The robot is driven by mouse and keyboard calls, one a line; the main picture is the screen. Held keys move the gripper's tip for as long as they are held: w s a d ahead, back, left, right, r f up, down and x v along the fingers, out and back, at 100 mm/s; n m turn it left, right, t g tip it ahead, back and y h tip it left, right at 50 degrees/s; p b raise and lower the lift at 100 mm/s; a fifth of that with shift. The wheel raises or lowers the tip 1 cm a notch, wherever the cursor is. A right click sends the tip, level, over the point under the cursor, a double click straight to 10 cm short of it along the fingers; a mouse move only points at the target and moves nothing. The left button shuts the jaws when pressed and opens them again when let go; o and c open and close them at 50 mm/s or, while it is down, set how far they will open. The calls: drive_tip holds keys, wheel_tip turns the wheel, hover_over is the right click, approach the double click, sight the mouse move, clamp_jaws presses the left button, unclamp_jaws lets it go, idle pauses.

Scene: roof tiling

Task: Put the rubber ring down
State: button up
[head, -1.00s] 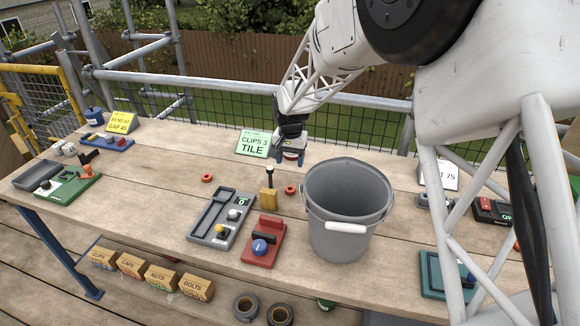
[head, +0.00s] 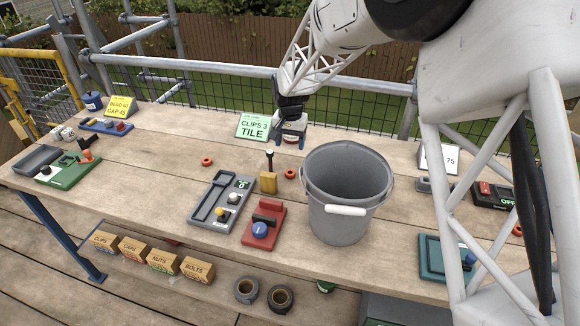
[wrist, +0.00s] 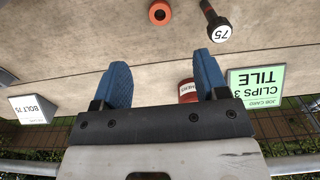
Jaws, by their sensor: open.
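One orange-red rubber ring (head: 290,173) lies flat on the bench between the yellow block with an upright black-topped peg (head: 268,180) and the grey bucket; it also shows in the wrist view (wrist: 160,13). A second similar ring (head: 207,161) lies further left. My gripper (head: 289,143) is above the bench's far side, beyond the nearer ring and right of the green job card. In the wrist view its blue fingers (wrist: 158,82) are wide apart and hold nothing. A red labelled container (wrist: 188,90) shows beyond them, partly hidden.
The grey bucket (head: 325,218) stands right of the nearer ring. The green CLIPS 3 TILE card (head: 253,127) stands at the back. A grey tray (head: 213,208) and a red fixture (head: 264,224) are in front. Bare planks lie around the left ring.

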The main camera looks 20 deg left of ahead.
sight(291, 172)
drive_tip(key=f+n, duration=0.1)
drive_tip(key=n, duration=0.4)
drive_tip(key=f+n, duration=0.1)
drive_tip(key=n, duration=0.4)
drive_tip(key=f+n, duration=0.1)
drive_tip(key=n, duration=0.4)
drive_tip(key=shift+s+d+f+n, duration=0.15)
drive_tip(key=shift+s+f+n, duration=0.1)
drive_tip(key=shift+n, duration=0.15)
drive_tip(key=n, duration=0.2)
drive_tip(key=f+n, duration=0.1)
drive_tip(key=n, duration=0.1)
drive_tip(key=shift+n, duration=0.4)
drive_tip(key=shift+f, duration=1.3)
drive_tip(key=shift+w+f, duration=0.15)
drive_tip(key=shift+f, duration=1.15)
drive_tip(key=shift+w+f, duration=0.15)
drive_tip(key=shift+f, duration=1.15)
